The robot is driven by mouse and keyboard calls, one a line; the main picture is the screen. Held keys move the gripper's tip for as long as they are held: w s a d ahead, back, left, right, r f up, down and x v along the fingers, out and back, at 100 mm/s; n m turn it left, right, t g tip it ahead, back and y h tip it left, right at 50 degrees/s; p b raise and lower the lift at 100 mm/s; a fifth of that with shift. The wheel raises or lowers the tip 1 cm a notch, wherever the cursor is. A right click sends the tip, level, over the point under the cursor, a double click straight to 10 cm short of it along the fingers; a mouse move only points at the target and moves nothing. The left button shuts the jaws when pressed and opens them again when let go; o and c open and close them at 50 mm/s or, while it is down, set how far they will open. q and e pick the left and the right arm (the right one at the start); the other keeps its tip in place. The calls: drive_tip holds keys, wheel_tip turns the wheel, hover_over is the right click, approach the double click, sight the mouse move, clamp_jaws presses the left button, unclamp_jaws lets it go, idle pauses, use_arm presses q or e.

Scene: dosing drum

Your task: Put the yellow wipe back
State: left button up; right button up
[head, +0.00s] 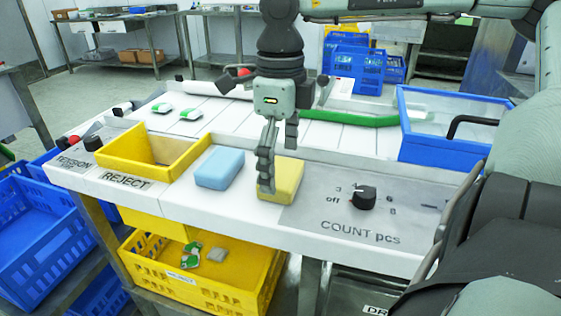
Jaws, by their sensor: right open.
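The yellow wipe (289,183) is a thick block on the white front ledge, left of the grey COUNT panel. My right gripper (278,165) points down over it. Its fingers are apart; the nearer finger covers the wipe's left part in the picture. I cannot tell whether that finger touches the wipe. A blue wipe (220,167) lies flat on the ledge just left of the yellow one. My left gripper is not in view.
A yellow REJECT bin (189,164) is set in the ledge at left. A black knob (363,198) stands on the panel at right. A blue-framed clear box (436,153) stands behind it. A green strip (365,120) and white packs (190,114) lie on the line behind.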

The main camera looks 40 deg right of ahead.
sight(280, 172)
wheel_tip(280, 172, up, 12)
idle(0.4)
